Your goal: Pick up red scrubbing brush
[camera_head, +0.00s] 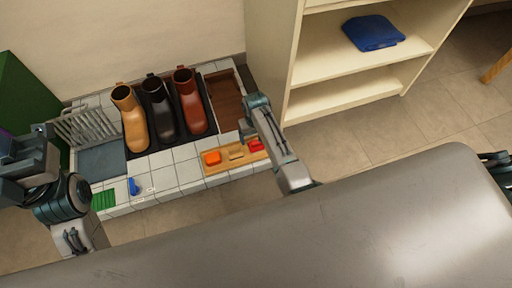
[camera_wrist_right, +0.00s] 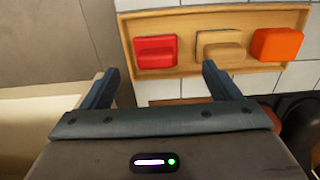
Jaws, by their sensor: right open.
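The red scrubbing brush (camera_head: 256,145) lies at the right end of a wooden tray (camera_head: 215,170) on the white tiled platform. In the right wrist view the red brush (camera_wrist_right: 156,52) sits in the tray, just beyond and between my fingertips. My right gripper (camera_head: 246,133) is over the tray's right end, and in its wrist view the gripper (camera_wrist_right: 158,75) is open and empty, its jaws spread to either side of the brush. My left gripper (camera_head: 18,172) is at the left edge, away from the brush; its jaws are not clear.
A tan brush (camera_head: 236,155) and an orange block-like item (camera_head: 211,158) share the tray. Tan, black (camera_head: 159,108) and brown boots stand behind. A wooden box (camera_head: 228,100) is at the back. A cream shelf (camera_head: 340,60) stands close on the right. A blue item (camera_head: 134,187) lies front left.

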